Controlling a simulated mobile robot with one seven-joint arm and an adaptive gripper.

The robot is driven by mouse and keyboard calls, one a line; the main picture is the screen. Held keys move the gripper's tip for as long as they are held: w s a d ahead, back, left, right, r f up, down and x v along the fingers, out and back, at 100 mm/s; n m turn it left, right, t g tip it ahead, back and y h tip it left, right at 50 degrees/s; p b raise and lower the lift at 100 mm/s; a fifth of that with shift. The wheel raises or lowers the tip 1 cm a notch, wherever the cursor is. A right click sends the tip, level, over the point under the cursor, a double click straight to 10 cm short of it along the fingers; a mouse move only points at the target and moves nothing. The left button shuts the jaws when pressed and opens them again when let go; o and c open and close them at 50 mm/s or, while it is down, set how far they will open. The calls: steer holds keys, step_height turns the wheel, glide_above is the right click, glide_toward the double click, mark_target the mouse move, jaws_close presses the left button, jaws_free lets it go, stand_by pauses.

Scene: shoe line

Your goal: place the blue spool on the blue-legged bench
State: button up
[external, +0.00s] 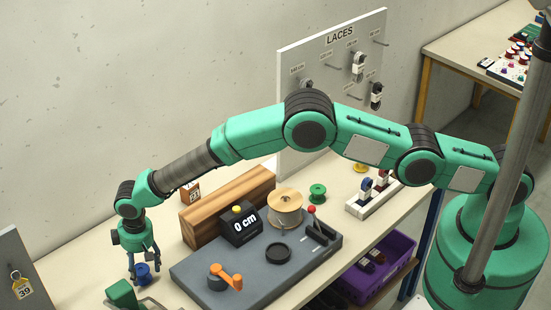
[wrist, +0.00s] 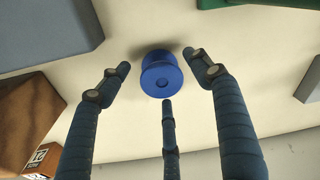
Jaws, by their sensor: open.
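The blue spool (external: 142,273) stands at the left end of the pale bench top (external: 328,204). A dark blue leg (external: 431,232) shows under this bench's right end. My gripper (external: 144,268) points down over the spool, with its fingers spread around it. In the wrist view the blue spool (wrist: 161,76) sits between the three fingertips of my gripper (wrist: 162,72), with visible gaps to them. My gripper is open and holds nothing. The spool seems to rest on the bench top, and fingers hide part of it in the external view.
A grey lace-measuring station (external: 256,270) with an orange crank (external: 226,277) is right of the spool. A green block (external: 122,293) is close in front. A wooden block (external: 229,205) and lace board (external: 318,80) stand behind. A wooden-legged table (external: 455,45) is far back right.

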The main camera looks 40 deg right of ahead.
mark_target(144, 269)
step_height(144, 269, up, 11)
steer(key=shift+s+d+f, duration=0.15)
steer(key=shift+s+d, duration=0.1)
steer(key=shift+s, duration=0.15)
stand_by(1.1)
